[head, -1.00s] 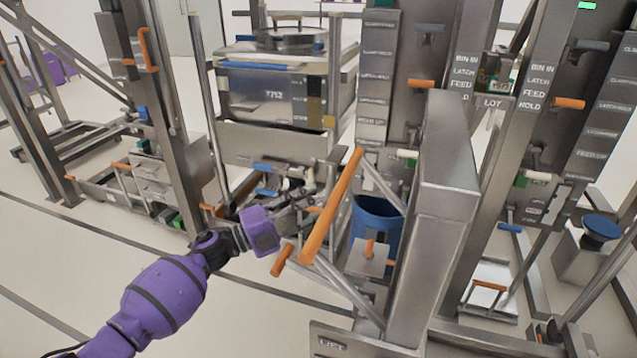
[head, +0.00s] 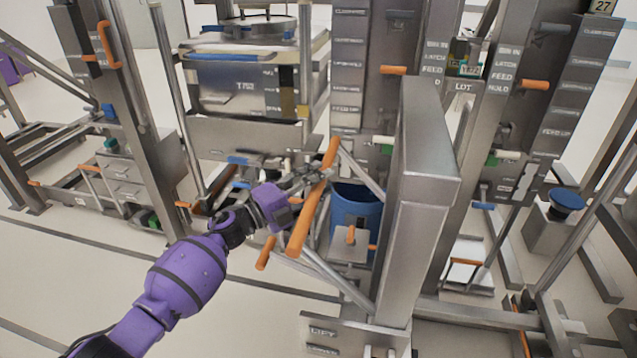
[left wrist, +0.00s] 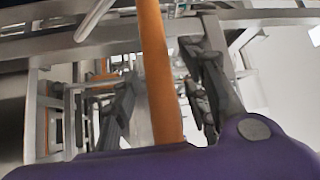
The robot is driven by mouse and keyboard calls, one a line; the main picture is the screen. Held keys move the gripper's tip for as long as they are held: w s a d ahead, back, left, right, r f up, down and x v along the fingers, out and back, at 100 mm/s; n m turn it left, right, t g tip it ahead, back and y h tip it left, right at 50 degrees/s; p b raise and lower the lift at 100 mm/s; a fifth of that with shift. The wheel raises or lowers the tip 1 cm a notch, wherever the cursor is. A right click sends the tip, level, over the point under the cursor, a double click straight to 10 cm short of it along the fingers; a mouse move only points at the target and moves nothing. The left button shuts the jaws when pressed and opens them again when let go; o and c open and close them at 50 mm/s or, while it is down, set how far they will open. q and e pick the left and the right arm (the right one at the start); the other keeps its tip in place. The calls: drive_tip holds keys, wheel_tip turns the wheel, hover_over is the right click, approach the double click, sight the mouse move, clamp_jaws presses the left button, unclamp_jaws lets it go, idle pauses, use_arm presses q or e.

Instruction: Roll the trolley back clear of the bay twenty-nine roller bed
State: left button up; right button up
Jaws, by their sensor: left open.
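The trolley is a tall grey metal column (head: 425,190) on a low base with raised lettering. A long slanted orange handle bar (head: 309,215) sticks out on its left side, with a shorter orange grip (head: 265,253) below it. My left gripper (head: 318,180) is at the upper part of the long bar, partly hidden by it. In the left wrist view the orange bar (left wrist: 158,70) passes between the two open dark fingers (left wrist: 160,100); contact cannot be told. My right gripper is in neither view. No sign reading twenty-nine is legible.
A grey bin (head: 240,85) marked T752 or similar sits in the frame behind. A blue tub (head: 357,210) stands behind the handle. Labelled uprights (head: 350,80) rise close behind the column; a sign (head: 602,6) reads 27. Pale open floor (head: 60,275) lies at the lower left.

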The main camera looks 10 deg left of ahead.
use_arm(q)
drive_tip(key=shift+c, duration=0.4)
clamp_jaws()
drive_tip(key=shift+a, duration=0.1)
